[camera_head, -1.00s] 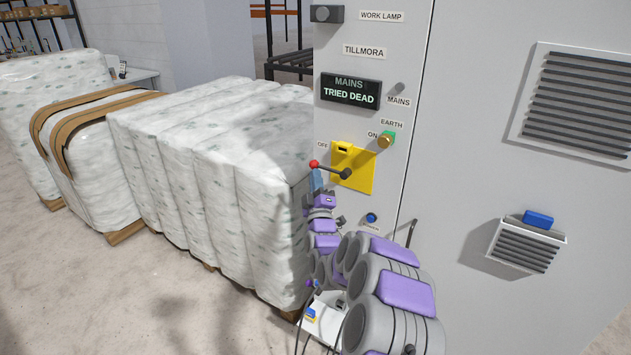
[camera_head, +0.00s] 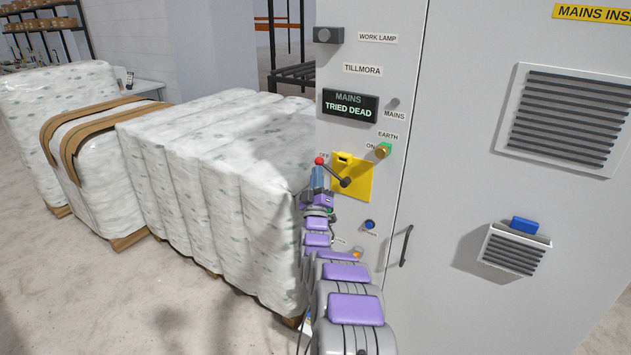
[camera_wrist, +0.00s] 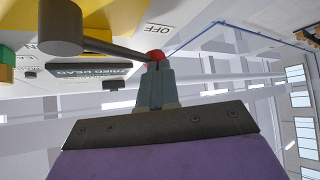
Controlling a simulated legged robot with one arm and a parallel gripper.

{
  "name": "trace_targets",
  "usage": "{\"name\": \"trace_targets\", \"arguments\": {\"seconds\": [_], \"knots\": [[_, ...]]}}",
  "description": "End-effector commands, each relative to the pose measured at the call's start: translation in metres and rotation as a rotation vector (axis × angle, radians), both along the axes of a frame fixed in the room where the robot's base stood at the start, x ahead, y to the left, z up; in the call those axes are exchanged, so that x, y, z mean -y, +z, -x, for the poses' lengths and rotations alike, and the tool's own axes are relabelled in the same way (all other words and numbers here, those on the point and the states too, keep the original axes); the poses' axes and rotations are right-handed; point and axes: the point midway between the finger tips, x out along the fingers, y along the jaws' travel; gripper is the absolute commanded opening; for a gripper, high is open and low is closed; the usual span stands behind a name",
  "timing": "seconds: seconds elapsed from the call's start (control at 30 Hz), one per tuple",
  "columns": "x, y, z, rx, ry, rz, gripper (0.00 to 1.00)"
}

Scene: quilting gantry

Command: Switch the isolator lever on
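The isolator lever (camera_head: 334,171) is a dark handle with a red knob (camera_head: 320,160), pivoted on a yellow plate (camera_head: 361,184) on the grey cabinet. It points left and slightly up, towards the OFF label, which is partly hidden by the knob. My gripper (camera_head: 318,168) is right below the knob. In the wrist view its blue-grey fingers (camera_wrist: 157,66) are close together, with the red knob (camera_wrist: 155,56) at their tips. They look shut, touching or almost touching the knob; I cannot see it between them.
A display (camera_head: 350,106) reads MAINS TRIED DEAD. A brass knob on a green base (camera_head: 383,150) and a blue button (camera_head: 369,225) sit near the plate. Wrapped bales (camera_head: 215,170) stand close on the left. A black door handle (camera_head: 406,246) and vents (camera_head: 570,120) are on the right.

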Motion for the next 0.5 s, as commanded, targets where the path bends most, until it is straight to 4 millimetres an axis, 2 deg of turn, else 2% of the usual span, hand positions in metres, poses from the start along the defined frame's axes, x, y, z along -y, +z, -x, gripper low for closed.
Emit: {"name": "trace_targets", "arguments": {"seconds": [0.5], "knots": [[0.014,0.032,0.009,0.283,0.000,-0.385,0.00]]}}
